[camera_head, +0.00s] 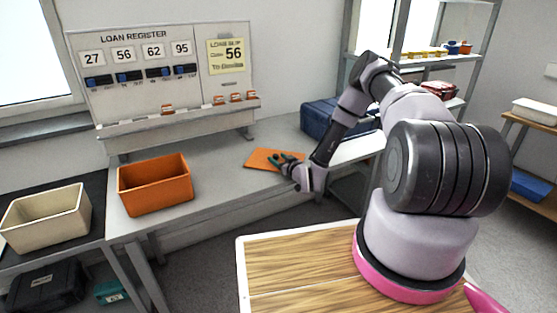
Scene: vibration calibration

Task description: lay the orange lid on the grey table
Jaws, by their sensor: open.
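The orange lid (262,160) lies flat on the grey table (215,170), to the right of the open orange box. My gripper (276,158) is at the lid's right part, low over it, and covers some of it. Its jaws are open. I cannot tell whether the fingertips touch the lid.
An orange box (154,185) stands on the table's left part. A loan register board (150,70) stands behind, with small orange-and-white pieces on its ledge. A blue case (318,117) is at the back right. A cream bin (47,217) sits on a dark surface at left.

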